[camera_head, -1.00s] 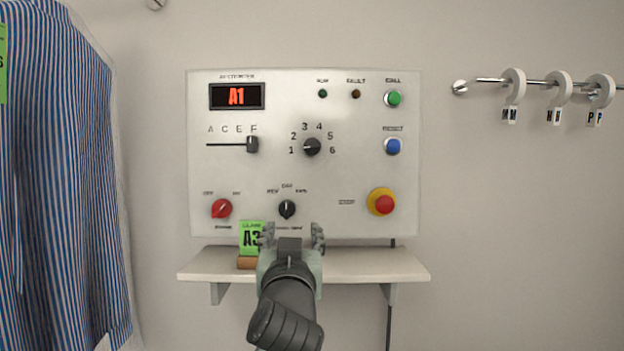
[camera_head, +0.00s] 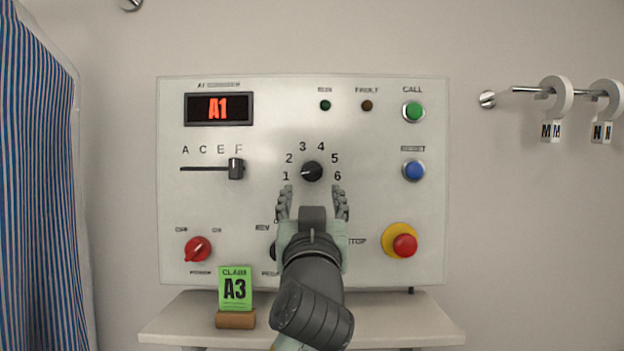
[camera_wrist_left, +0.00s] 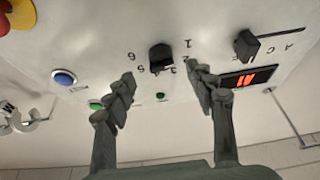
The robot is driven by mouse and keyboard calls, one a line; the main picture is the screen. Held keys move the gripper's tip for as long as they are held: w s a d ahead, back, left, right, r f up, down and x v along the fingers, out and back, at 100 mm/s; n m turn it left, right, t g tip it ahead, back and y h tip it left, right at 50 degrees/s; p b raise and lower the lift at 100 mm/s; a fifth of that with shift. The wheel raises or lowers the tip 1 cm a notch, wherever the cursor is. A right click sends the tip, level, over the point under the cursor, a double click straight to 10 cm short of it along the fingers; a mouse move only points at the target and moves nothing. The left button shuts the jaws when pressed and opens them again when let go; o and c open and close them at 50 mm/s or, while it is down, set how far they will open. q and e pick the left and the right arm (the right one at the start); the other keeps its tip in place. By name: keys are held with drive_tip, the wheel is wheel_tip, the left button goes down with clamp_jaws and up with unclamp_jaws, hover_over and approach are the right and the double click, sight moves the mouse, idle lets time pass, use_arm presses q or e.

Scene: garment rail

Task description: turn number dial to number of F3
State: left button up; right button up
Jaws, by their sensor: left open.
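The number dial (camera_head: 312,171) is a black knob on the white panel, ringed by numbers 1 to 6. Its pointer mark appears to face left, toward 1. My left gripper (camera_head: 312,198) is open just below the dial, its fingers spread to either side, apart from it. In the left wrist view the dial (camera_wrist_left: 161,60) sits between and beyond the open fingertips (camera_wrist_left: 160,80). The display (camera_head: 219,108) reads A1. My right gripper is not in view.
The letter slider (camera_head: 236,169) stands at F. A red power knob (camera_head: 198,249), green call button (camera_head: 413,111), blue button (camera_head: 413,170) and red stop button (camera_head: 404,245) surround the dial. The lower knob is mostly hidden by my gripper. A striped shirt (camera_head: 38,190) hangs left.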

sight(312, 174)
use_arm(q)
drive_tip(key=shift+w+r+p, duration=0.3)
drive_tip(key=shift+w+r, duration=0.5)
drive_tip(key=shift+w, duration=0.05)
drive_tip(key=x, duration=0.3)
drive_tip(key=shift+w+p, duration=0.3)
drive_tip(key=shift+p, duration=0.1)
drive_tip(key=shift+w+r, duration=0.15)
drive_tip(key=shift+w, duration=0.35)
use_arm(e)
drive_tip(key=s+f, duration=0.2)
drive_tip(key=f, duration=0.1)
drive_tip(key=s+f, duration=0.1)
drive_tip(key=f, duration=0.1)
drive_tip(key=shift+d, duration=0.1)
use_arm(q)
drive_tip(key=c, duration=1.1)
